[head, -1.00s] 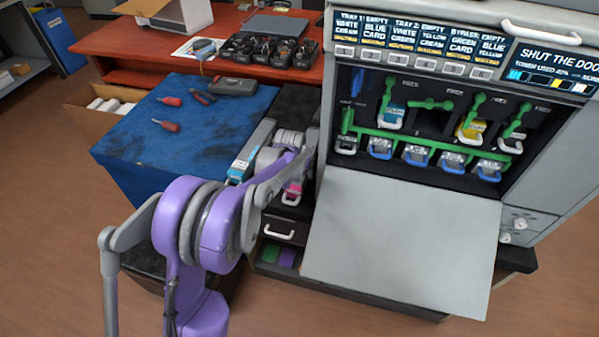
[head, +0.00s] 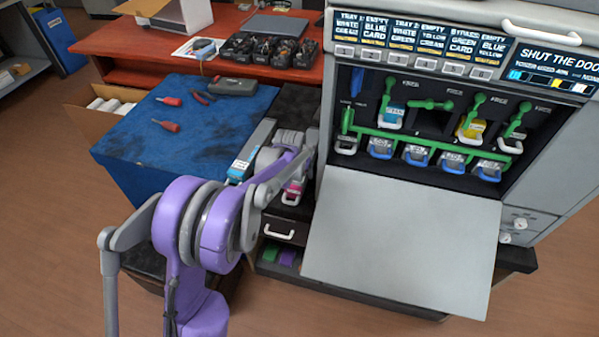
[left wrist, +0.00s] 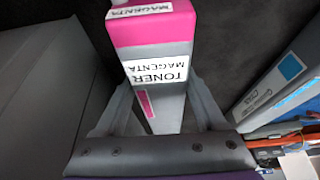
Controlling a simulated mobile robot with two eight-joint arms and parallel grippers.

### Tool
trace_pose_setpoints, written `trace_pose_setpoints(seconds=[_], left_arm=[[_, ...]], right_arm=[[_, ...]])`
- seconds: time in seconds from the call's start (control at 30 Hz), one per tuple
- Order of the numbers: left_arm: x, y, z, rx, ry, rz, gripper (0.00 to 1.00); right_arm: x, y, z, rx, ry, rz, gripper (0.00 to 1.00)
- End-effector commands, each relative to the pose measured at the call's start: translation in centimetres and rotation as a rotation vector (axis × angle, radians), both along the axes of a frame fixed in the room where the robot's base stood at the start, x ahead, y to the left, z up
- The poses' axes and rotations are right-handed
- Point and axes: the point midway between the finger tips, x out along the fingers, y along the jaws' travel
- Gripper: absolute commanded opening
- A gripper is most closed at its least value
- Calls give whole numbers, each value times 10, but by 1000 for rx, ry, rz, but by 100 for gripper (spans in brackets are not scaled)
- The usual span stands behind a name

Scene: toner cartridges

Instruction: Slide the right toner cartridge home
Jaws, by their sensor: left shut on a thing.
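A magenta toner cartridge (left wrist: 152,45), labelled TONER MAGENTA, fills the top middle of the left wrist view. My left gripper (left wrist: 162,92) is shut on it, one finger on each side. In the head view the magenta cartridge (head: 293,190) shows as a small patch with a white handle, mostly hidden by my arm. It is left of the printer (head: 400,215). In the printer's upper row are a cyan cartridge (head: 391,116), a dark open bay (head: 428,124) under a sideways green lever (head: 430,105), a yellow cartridge (head: 470,129) and another cartridge (head: 513,137). My right gripper is out of view.
A cyan box (head: 240,168) stands left of my gripper. The printer's lowered door panel (head: 400,240) juts out in front. Blue-handled units (head: 415,155) sit under a green bar (head: 430,143). Screwdrivers (head: 167,126) and pliers lie on the blue mat (head: 205,145).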

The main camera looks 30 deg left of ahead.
Motion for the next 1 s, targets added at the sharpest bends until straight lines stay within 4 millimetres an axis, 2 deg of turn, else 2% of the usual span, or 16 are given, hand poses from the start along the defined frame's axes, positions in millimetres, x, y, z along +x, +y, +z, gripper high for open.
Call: trace_pose_setpoints(seconds=[0.37, 1.0], left_arm=[[0, 0, 8, 0, -1, 0, 0], [0, 0, 69, 0, -1, 0, 0]], right_arm=[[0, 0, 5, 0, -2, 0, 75], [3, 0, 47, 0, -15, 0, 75]])
